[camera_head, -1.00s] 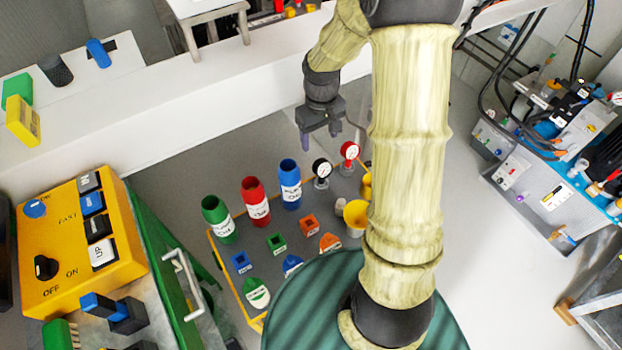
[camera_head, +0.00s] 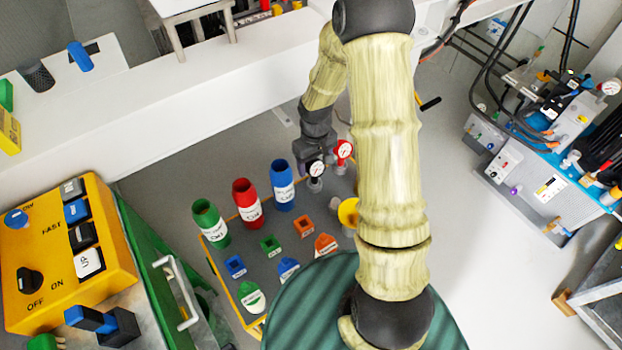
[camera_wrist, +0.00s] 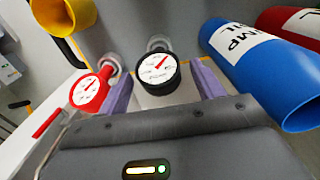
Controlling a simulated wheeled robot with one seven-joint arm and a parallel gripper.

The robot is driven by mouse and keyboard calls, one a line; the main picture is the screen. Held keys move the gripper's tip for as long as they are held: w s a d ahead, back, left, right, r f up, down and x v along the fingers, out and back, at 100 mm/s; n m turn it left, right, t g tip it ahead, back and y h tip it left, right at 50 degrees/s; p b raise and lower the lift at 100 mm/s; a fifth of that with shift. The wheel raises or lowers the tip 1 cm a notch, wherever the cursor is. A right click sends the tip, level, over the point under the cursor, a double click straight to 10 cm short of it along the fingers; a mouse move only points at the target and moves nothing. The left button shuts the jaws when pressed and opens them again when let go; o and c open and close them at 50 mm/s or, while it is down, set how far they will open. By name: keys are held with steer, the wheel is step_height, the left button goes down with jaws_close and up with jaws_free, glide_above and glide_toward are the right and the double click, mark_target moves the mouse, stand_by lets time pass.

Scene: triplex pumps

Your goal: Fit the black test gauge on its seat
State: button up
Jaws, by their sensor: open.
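The black test gauge (camera_head: 316,169) has a white round dial and stands on a small grey holder on the yellow-edged tray (camera_head: 262,262). My gripper (camera_head: 312,160) is right at it, partly behind its dial in the head view. In the wrist view, the black gauge (camera_wrist: 158,76) sits between my two open purple fingers (camera_wrist: 163,86), with a visible gap on at least the right side. A red gauge (camera_head: 343,149) stands beside it, close to my left finger in the wrist view (camera_wrist: 90,89). I cannot pick out the seat with certainty.
Blue (camera_head: 283,185), red (camera_head: 247,203) and green (camera_head: 210,223) bottles stand left of the gauges. A yellow cup (camera_head: 348,212) is near my arm. A blue pump unit (camera_head: 545,150) with hoses stands at the right. Open floor (camera_head: 480,240) lies between.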

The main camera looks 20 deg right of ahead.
mark_target(315, 173)
steer(key=shift+f, duration=0.1)
step_height(315, 173, down, 5)
steer(key=shift+f+b, duration=0.1)
steer(key=shift+b, duration=0.25)
stand_by(0.3)
steer(key=c, duration=1.3)
step_height(315, 173, up, 10)
steer(key=shift+r+p, duration=0.15)
steer(key=shift+p, duration=0.6)
